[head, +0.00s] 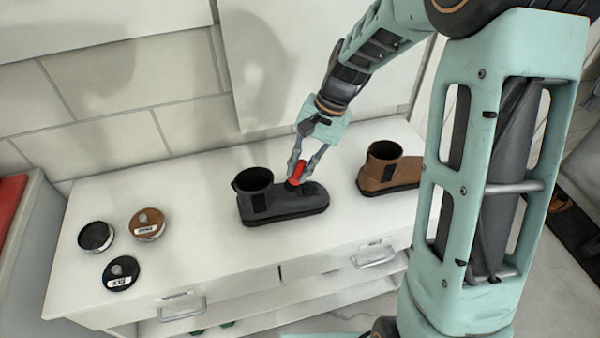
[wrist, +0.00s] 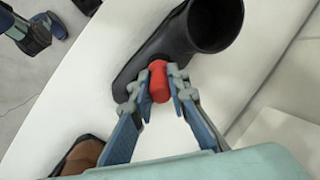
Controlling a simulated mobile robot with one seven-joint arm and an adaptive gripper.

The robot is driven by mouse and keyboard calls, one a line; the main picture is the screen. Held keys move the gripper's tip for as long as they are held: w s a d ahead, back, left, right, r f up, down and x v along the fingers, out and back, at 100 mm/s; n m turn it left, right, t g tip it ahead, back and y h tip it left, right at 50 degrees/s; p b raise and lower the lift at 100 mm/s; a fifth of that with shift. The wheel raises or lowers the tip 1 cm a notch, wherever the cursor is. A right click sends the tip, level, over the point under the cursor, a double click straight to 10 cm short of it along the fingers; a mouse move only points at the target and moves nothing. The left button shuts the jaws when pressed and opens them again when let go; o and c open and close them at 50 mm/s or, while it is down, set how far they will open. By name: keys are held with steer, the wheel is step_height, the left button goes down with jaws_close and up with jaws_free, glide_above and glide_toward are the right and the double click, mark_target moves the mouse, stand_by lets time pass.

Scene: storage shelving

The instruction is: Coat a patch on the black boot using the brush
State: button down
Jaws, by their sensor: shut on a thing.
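The black boot (head: 285,205) stands upright on the white cabinet top, its toe to the right. My gripper (head: 306,168) is above the boot's instep, shut on the red-handled brush (head: 297,166). The brush's dark lower end meets or nearly meets the boot's upper, just in front of the shaft; I cannot tell whether it touches. In the wrist view, the brush's red handle (wrist: 159,82) is between my fingers, with the black boot (wrist: 170,50) behind it. The bristles are hidden there.
A brown boot (head: 388,170) stands to the right on the white cabinet (head: 190,225). An open dark tin (head: 95,236), a brown tin (head: 147,224) and a black lid (head: 121,272) are at the left. The surface between tins and black boot is clear. A wall stands behind.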

steer(key=shift+s+d+r, duration=0.1)
steer(key=shift+d+r, duration=0.05)
steer(key=shift+r, duration=0.45)
steer(key=shift+r+p, duration=1.9)
steer(key=shift+r, duration=0.3)
